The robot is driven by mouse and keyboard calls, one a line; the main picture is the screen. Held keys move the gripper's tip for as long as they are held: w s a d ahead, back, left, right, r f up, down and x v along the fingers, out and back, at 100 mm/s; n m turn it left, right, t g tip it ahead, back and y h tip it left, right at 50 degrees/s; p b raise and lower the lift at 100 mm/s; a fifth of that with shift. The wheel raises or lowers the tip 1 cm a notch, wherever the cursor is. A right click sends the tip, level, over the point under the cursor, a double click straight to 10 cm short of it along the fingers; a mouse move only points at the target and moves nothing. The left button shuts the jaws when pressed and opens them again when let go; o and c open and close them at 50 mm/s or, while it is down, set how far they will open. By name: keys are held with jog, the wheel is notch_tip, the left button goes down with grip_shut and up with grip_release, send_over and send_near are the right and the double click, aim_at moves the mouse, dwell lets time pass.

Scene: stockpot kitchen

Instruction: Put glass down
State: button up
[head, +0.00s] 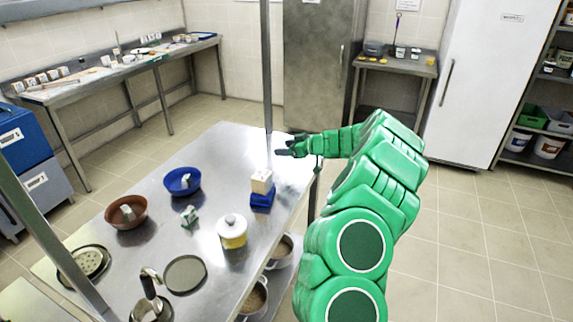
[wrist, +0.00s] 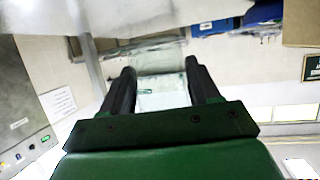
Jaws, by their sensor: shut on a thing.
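My gripper (head: 284,147) is at the far right end of the steel table (head: 222,152), close to the upright metal post. In the wrist view my gripper (wrist: 160,72) has its two dark fingers on either side of a clear glass (wrist: 162,92) and is shut on it. The glass is see-through and its outline is hard to make out; I cannot pick it out surely in the head view. I cannot tell whether its base touches the table.
A blue block with a cream block (head: 262,182) on top stands near my gripper. The far table end is mostly clear.

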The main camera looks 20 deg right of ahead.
jog(key=shift+f, duration=3.4)
jog(key=shift+f, duration=0.15)
jog(key=o, duration=1.2)
jog(key=shift+c, duration=0.2)
jog(key=shift+d+f, duration=0.1)
jog(key=shift+v, duration=1.05)
jog(key=shift+o, duration=0.3)
jog(key=shift+v, duration=2.8)
